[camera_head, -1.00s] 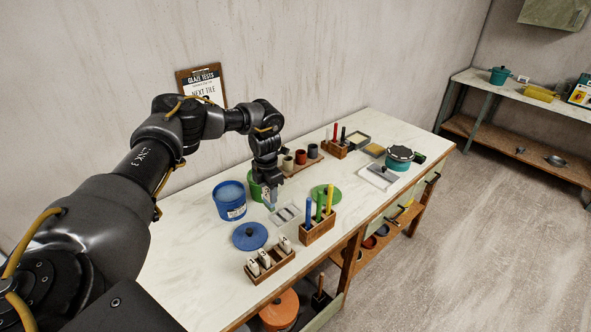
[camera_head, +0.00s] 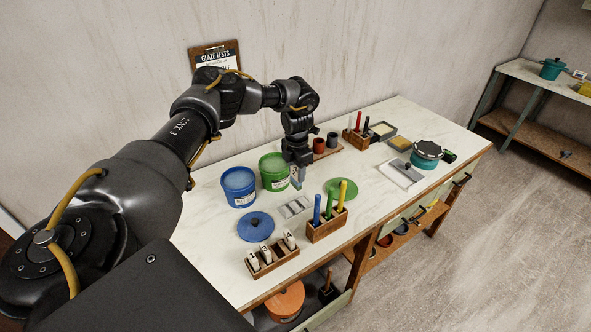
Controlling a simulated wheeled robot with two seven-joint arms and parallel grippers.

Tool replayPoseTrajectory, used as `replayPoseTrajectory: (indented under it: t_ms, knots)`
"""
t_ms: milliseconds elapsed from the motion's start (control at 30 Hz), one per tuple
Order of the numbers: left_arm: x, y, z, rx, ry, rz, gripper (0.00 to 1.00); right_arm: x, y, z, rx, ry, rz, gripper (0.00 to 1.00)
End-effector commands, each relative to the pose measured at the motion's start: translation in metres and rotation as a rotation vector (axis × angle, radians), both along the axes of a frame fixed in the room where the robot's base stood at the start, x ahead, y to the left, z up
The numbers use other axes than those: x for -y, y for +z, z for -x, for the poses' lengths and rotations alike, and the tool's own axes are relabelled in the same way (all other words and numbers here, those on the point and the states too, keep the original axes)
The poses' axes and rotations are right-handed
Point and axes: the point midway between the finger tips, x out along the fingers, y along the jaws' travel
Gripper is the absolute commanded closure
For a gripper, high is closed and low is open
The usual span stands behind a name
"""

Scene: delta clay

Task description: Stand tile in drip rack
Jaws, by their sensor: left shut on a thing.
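My left gripper (camera_head: 296,164) points down above the table, just right of the green bucket (camera_head: 273,172). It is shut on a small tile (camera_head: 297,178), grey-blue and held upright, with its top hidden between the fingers. A pale grey slotted piece (camera_head: 294,207), which looks like the drip rack, lies flat on the table in front of and below the gripper. I cannot tell whether the tile's lower edge touches anything, but it looks apart from the rack. My right gripper is not in view.
A blue bucket (camera_head: 239,187) stands left of the green one. A blue lid (camera_head: 255,227), a green lid (camera_head: 341,190), a wooden block with coloured sticks (camera_head: 327,225) and a block with white stamps (camera_head: 272,257) surround the rack. Reddish and dark cups (camera_head: 319,146) stand behind.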

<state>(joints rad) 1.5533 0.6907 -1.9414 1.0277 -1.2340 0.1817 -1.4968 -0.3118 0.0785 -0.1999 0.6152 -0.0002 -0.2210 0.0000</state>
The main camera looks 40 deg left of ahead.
Motion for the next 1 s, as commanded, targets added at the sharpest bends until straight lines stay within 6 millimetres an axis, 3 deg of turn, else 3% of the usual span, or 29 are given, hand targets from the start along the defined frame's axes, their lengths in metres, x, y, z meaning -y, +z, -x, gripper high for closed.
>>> replayPoseTrajectory:
  t_ms: [267, 533, 1000]
  knots:
    - [-0.003, -0.028, 0.002, -0.001, 0.004, 0.0, 0.83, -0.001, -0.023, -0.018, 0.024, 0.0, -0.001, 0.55]
    - [-0.002, -0.052, 0.002, 0.0, 0.004, 0.001, 0.83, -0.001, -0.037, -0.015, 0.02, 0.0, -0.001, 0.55]
    - [-0.003, -0.058, 0.002, 0.0, 0.004, 0.0, 0.83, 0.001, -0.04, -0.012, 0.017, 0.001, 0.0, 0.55]
